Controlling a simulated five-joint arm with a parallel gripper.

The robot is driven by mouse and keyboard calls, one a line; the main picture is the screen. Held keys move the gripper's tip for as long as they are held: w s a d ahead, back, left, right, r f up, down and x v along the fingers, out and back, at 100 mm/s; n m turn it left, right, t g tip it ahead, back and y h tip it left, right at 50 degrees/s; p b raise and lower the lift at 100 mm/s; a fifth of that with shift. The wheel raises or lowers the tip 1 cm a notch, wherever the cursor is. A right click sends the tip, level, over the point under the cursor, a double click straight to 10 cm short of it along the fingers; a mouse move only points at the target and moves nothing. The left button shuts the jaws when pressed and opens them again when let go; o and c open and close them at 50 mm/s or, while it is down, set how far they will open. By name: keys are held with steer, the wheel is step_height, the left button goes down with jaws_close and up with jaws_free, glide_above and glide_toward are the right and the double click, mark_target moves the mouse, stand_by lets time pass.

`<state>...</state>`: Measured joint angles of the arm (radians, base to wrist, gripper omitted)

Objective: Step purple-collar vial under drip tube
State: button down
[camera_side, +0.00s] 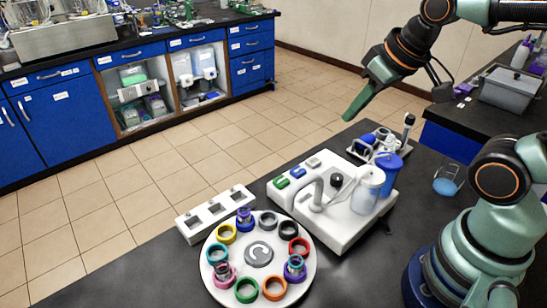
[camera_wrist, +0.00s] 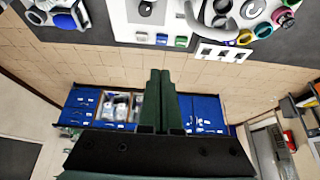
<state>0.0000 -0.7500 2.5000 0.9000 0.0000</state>
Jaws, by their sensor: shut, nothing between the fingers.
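A round white carousel (camera_side: 258,289) carries a ring of coloured collars. A vial stands in the purple collar (camera_side: 294,270) at its right side. Other vials stand in the blue-violet collar (camera_side: 245,223) at the back and the pink collar (camera_side: 222,276) at the left. The white curved drip tube (camera_side: 318,192) rises from the white device, behind and right of the carousel. The purple-collar vial is at the carousel's right front, apart from the tube. My gripper (camera_side: 348,118) is shut and empty, high above and behind the device; its fingers also show in the wrist view (camera_wrist: 160,74).
The white device (camera_side: 335,225) has coloured buttons, a black knob and two jars on it. A white rack (camera_side: 215,212) with square holes lies left of it. A tray (camera_side: 380,140) with small items is behind. A blue-filled beaker (camera_side: 447,183) stands at the right.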

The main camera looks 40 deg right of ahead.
stand_by(0.8)
steer(key=m+t+y, duration=0.1)
steer(key=m+t, duration=0.1)
steer(key=m, duration=0.6)
glide_above(283, 182)
step_height(283, 182, down, 9)
steer(key=shift+f, duration=0.15)
steer(key=shift+f, duration=4.3)
steer(key=shift+f, duration=0.1)
steer(key=shift+f, duration=0.35)
